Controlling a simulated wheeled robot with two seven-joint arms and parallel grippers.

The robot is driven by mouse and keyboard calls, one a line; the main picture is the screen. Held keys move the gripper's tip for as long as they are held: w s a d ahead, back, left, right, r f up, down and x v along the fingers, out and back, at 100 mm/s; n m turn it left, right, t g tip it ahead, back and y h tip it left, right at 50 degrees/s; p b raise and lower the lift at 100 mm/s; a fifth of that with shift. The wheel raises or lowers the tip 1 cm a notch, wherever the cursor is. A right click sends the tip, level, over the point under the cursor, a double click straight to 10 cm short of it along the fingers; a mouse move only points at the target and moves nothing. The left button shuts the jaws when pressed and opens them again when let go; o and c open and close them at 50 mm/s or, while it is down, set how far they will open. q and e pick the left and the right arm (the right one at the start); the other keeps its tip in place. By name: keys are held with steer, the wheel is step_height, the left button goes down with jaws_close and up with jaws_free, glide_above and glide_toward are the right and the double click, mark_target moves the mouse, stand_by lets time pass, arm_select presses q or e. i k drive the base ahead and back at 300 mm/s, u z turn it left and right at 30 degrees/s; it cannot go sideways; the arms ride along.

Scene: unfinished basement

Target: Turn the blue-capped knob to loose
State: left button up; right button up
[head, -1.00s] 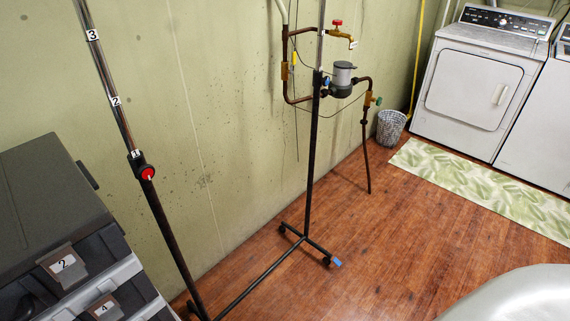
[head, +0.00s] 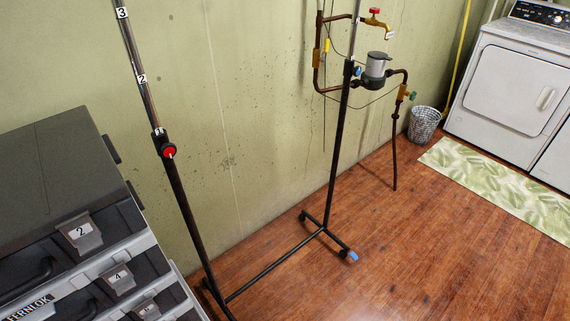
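A black-framed rack stands against the green wall, with two upright posts. The blue-capped knob (head: 357,71) sits on the right post (head: 338,140), near the collar where the chrome tube enters the black tube. A red-capped knob (head: 168,150) with a pale mark sits on the left post's collar, below number labels 2 and 3. The blue knob is small here, and its turn position cannot be read. Neither of my grippers is in view.
A grey drawer case (head: 60,180) fills the lower left. Copper pipes with a red valve (head: 374,11) and a grey meter (head: 377,65) are behind the blue knob. A wire basket (head: 424,125), leaf-patterned mat (head: 495,180) and white dryer (head: 515,90) are at right. The wooden floor in front is clear.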

mark_target(357, 70)
steer(key=k, duration=0.45)
steer(key=z, duration=1.25)
steer(key=i, duration=1.35)
steer(key=u, duration=0.75)
steer(key=i, duration=0.65)
steer(key=u, duration=0.65)
